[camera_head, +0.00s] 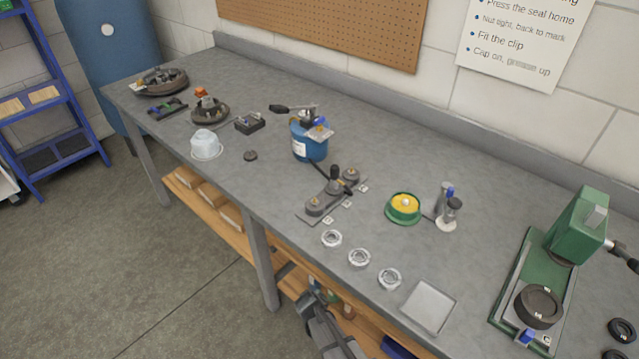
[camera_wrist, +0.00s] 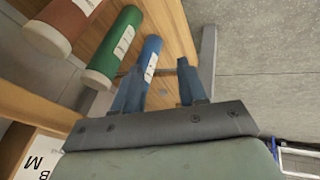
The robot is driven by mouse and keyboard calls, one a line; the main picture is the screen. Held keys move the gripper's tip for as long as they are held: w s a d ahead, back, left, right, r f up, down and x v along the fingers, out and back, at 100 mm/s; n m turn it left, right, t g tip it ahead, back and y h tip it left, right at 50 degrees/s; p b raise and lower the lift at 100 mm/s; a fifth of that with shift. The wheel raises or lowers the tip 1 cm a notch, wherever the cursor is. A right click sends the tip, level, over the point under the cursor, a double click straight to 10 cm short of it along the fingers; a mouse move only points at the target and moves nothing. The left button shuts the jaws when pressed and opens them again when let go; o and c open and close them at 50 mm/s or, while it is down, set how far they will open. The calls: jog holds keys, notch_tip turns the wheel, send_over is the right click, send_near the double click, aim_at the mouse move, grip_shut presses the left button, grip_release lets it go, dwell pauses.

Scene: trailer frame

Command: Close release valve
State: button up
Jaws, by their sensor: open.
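A blue canister (camera_head: 309,147) stands on the bench in the middle of the head view. It has metal fittings, a blue part and a long dark-ended handle (camera_head: 283,108) on top. A flat metal plate with round fittings (camera_head: 317,205) and an upright dark lever lies in front of it, linked by a dark hose. I cannot tell which small part is the release valve. My gripper (camera_head: 320,296) is low at the bench's front edge, well away from both. It also shows in the wrist view (camera_wrist: 161,76), with its fingers apart and nothing between them.
Several white rings (camera_head: 359,257), a square tray (camera_head: 428,306), a green-and-yellow round part (camera_head: 403,208) and a green press (camera_head: 545,270) lie to the right. The wrist view shows red, green (camera_wrist: 115,48) and blue (camera_wrist: 150,55) tubes by the wooden lower shelf, close to my fingers.

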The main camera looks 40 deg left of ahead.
jog(key=s+a+r+n+y, duration=0.1)
jog(key=s+a+r+y, duration=0.3)
jog(key=a+r, duration=0.95)
jog(key=s+a+r+n+y, duration=0.15)
jog(key=s+a+r, duration=0.45)
jog(key=a+r, duration=0.7)
jog(key=s+a+r+m+y, duration=0.1)
jog(key=s+a+r+y, duration=0.3)
jog(key=r, duration=0.9)
jog(key=s+a+r+g+y, duration=0.15)
jog(key=s+r, duration=0.45)
jog(key=r, duration=0.8)
jog(key=s+a+r+m+t+y, duration=0.15)
jog(key=s+a+r, duration=0.3)
jog(key=r, duration=0.85)
jog(key=w+r+m+h, duration=0.2)
jog(key=w+r, duration=0.1)
jog(key=w, duration=0.3)
jog(key=m+g+h, duration=0.5)
jog(key=m+h, duration=0.9)
send_over(319, 118)
notch_tip(319, 118, down, 14)
jog(key=shift+d+r, duration=0.1)
